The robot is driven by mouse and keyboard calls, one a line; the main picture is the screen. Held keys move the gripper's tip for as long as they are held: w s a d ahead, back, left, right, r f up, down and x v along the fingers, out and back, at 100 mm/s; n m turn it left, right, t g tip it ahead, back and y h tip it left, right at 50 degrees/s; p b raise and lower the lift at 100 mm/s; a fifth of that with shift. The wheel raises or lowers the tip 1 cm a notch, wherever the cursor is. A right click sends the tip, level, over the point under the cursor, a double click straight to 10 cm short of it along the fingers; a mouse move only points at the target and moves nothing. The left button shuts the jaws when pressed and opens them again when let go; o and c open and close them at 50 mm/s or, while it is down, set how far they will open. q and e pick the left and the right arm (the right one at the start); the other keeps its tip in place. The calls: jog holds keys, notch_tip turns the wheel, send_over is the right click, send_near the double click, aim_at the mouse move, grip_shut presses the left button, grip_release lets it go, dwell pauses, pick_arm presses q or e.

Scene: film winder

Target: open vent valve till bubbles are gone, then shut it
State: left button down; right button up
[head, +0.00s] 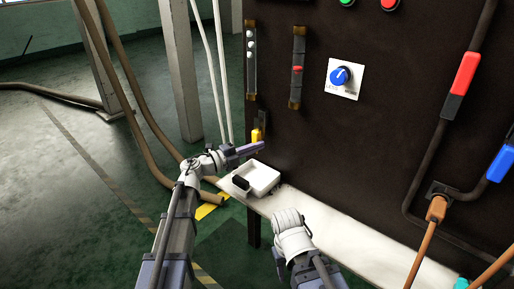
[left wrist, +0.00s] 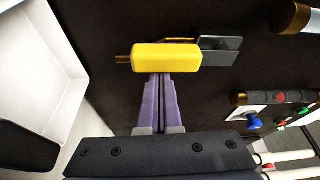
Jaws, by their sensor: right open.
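The vent valve has a yellow handle (head: 256,136) low on the dark panel's left edge; it also shows in the left wrist view (left wrist: 167,57), lying across the picture. My left gripper (head: 258,147) is at the handle. In the left wrist view its purple fingers (left wrist: 160,78) lie close together, tips at the handle's lower edge; I cannot tell if they touch it. A clear sight tube (head: 252,75) above the valve holds white round bubbles (head: 250,46) in its upper part. My right gripper (head: 288,217) is open over the white ledge, its fingers mostly hidden by the wrist.
A white tray (head: 264,178) with a black item (head: 240,183) sits on the ledge below the valve. A second tube (head: 297,70) with a red mark and a blue knob (head: 340,76) are to the right. Brown hoses (head: 135,90) hang at left. Cables cross the panel's right side.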

dwell(0.4)
pick_arm(q)
jog(key=s+a, duration=0.5)
jog(key=s, duration=0.3)
pick_arm(e)
jog(key=shift+s+a, duration=0.15)
jog(key=shift+a, duration=0.1)
dwell(0.6)
